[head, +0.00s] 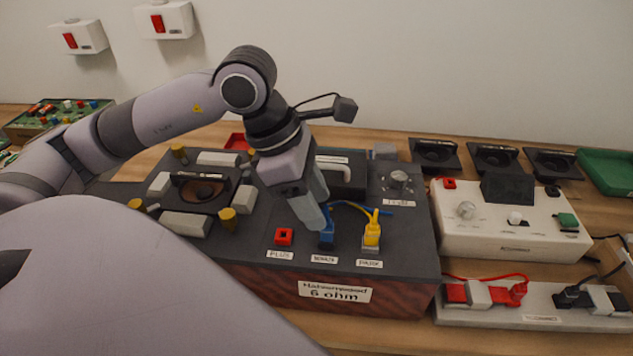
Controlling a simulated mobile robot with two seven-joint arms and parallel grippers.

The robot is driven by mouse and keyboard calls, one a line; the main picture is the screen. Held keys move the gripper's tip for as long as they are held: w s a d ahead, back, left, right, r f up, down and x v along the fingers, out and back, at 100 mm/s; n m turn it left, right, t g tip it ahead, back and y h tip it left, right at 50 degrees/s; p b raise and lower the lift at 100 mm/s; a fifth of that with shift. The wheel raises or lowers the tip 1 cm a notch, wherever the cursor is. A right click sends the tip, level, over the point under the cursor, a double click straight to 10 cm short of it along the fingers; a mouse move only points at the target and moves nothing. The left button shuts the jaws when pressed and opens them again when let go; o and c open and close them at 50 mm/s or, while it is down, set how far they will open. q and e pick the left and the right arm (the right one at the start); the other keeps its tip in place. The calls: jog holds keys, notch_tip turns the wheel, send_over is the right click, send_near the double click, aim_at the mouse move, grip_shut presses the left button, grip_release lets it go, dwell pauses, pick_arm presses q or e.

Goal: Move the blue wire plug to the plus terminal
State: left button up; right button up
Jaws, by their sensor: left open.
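The blue wire plug (326,236) stands upright at the terminal over the middle label of the dark hifi box (230,248). A blue wire (350,204) runs from it to the right. The plus terminal (284,236) is a red square socket to its left, above the "PLUS" label, with nothing in it. A yellow plug (372,234) stands at the right terminal. My left gripper (316,222) points down with its fingertips right at the blue plug, open. The fingers partly hide the plug's upper part, and I cannot tell whether they touch it. My right gripper is not in view.
A cream device (512,232) with knobs stands to the right, behind a power strip (540,302) with red and black plugs. Black speaker parts (494,160) and a green tray (608,172) lie at the back right. Yellow knobs (227,218) and a speaker cone (200,190) sit left on the box.

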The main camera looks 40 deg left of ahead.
aim_at(330, 224)
pick_arm(q)
jog(key=x, duration=0.4)
jog(key=shift+w+d+f, duration=0.1)
jog(key=shift+d+f, duration=0.2)
jog(key=shift+f, duration=0.35)
grip_shut()
jog(key=shift+r+p, duration=0.45)
jog(key=shift+r, duration=0.15)
dwell(0.6)
jog(key=shift+r+p, duration=0.9)
jog(key=shift+r, duration=0.8)
jog(key=shift+a, duration=0.1)
